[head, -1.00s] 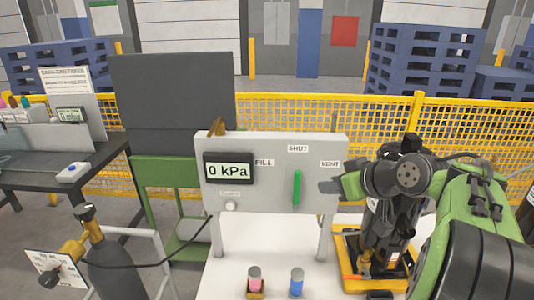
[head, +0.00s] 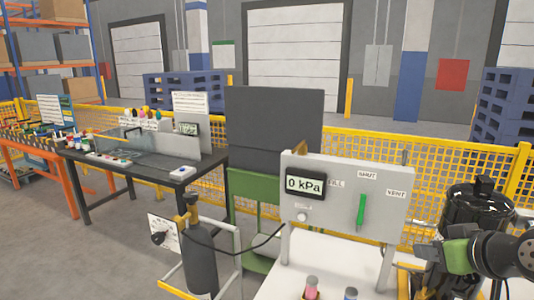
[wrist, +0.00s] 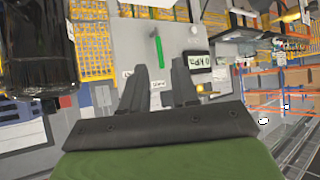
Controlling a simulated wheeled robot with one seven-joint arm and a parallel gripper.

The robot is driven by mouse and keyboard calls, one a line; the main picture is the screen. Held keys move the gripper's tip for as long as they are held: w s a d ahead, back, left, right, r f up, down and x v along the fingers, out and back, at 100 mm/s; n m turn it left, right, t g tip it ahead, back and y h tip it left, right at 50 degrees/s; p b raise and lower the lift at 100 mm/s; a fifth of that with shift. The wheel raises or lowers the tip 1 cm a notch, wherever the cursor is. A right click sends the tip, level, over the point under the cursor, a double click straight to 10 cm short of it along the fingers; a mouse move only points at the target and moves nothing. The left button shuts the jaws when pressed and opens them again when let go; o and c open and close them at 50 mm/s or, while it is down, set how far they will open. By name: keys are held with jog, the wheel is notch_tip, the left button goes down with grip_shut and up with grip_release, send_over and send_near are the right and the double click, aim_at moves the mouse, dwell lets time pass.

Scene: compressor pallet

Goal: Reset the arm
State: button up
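My arm reaches in at the right edge of the head view, with its green and black wrist (head: 462,256) beside the grey panel (head: 390,215). The fingers are hard to make out there. In the wrist view my gripper (wrist: 159,68) has its two dark fingers apart with nothing between them. The panel shows beyond them, upside down, with its green handle (wrist: 159,47) and gauge display (wrist: 200,62). In the head view the green handle (head: 361,212) stands nearly upright below the SHUT label, and the display (head: 305,184) reads 0 kPa.
A black tank (head: 478,210) stands close to my wrist; it also shows in the wrist view (wrist: 37,50). A grey gas cylinder (head: 201,262) in a frame stands left of the panel. A dark workbench (head: 150,172) and yellow mesh fence (head: 440,165) lie beyond. Floor at lower left is clear.

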jog(key=s+a+f+g+p, duration=0.1)
jog(key=s+a+g, duration=0.15)
jog(key=a, duration=0.55)
jog(key=s+a+f+g+p, duration=0.1)
jog(key=s+a, duration=0.2)
jog(key=a, duration=0.4)
jog(key=s+a+f+p, duration=0.1)
jog(key=s+f, duration=0.1)
jog(key=s, duration=0.4)
jog(key=s+a+f+m+g+h, duration=0.1)
jog(key=s+a+f, duration=0.1)
jog(key=s, duration=0.5)
jog(key=shift+s+m+h+p, duration=0.2)
jog(key=shift+m+h+p, duration=0.1)
jog(key=shift+p, duration=0.05)
jog(key=shift+r+g, duration=0.1)
jog(key=shift+g, duration=0.15)
